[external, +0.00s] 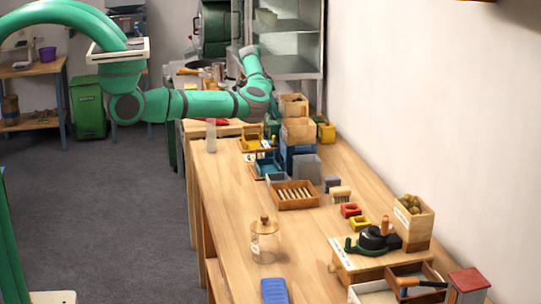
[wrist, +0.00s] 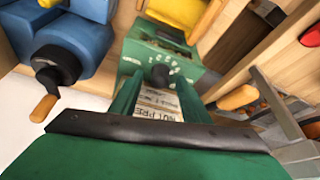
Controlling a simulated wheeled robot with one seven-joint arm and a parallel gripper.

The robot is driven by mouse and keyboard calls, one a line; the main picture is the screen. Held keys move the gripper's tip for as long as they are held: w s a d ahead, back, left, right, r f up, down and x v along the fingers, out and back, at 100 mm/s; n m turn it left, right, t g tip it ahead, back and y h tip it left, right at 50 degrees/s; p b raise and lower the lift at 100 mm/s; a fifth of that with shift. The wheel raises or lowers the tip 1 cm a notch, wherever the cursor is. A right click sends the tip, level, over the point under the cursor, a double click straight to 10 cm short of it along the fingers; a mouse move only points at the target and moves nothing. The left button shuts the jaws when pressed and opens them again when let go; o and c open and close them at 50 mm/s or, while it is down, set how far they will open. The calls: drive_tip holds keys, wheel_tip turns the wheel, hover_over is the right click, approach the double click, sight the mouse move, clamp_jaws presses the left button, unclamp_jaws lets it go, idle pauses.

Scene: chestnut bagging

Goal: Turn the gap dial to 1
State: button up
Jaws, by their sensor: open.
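A green box-shaped device (wrist: 150,52) is in the upper middle of the wrist view. The marks are too small to read, and I cannot tell which one the dial points at. My gripper (external: 270,114) is low at the far end of the workbench in the external view, among the boxes. It is open, with nothing seen held in it. Its fingertips are hard to make out, and I cannot tell whether they touch the dial.
A blue machine (wrist: 85,30) with a wooden-handled crank (wrist: 45,107) stands left of the device in the wrist view. A yellow part (wrist: 182,12) is close behind it. Along the bench are a slatted wooden tray (external: 292,207) and a glass jar (external: 265,247). A wall bounds the right.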

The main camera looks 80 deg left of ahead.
drive_tip(key=shift+f, duration=0.15)
drive_tip(key=shift+c, duration=0.5)
drive_tip(key=c, duration=0.9)
